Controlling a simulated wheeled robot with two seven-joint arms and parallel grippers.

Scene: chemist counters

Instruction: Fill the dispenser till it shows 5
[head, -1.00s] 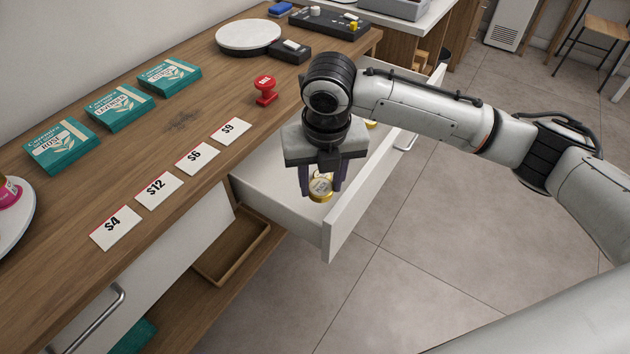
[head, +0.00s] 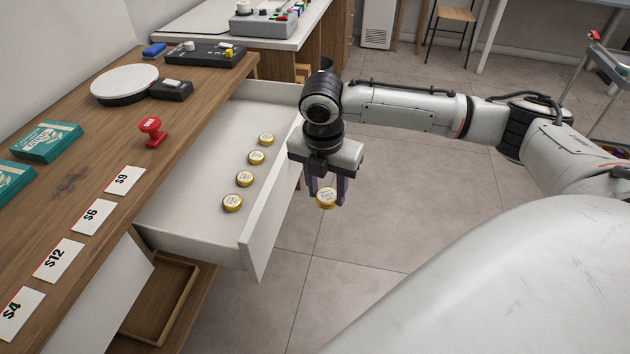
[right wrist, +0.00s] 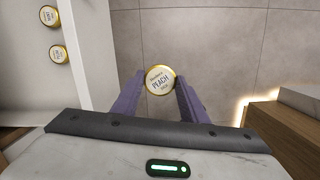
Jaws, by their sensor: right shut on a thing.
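My right gripper (head: 327,192) is shut on a round tin (head: 327,199) with a gold rim and a pale lid. It holds the tin in the air beside the open drawer, over the floor. In the right wrist view the tin (right wrist: 159,80) sits between the purple fingertips, and its lid reads PEACH. Several similar tins stand in a row in the white drawer (head: 180,215); the nearest one (head: 232,203) is toward the drawer's front corner. I cannot make out a dispenser in these frames. My left gripper is not in view.
The wooden counter (head: 95,150) holds price cards (head: 59,260), teal boxes (head: 47,142), a red stamp (head: 151,131) and a round white plate (head: 125,84). The drawer front (head: 270,215) juts out from the counter. Tiled floor (head: 420,200) lies open to the right.

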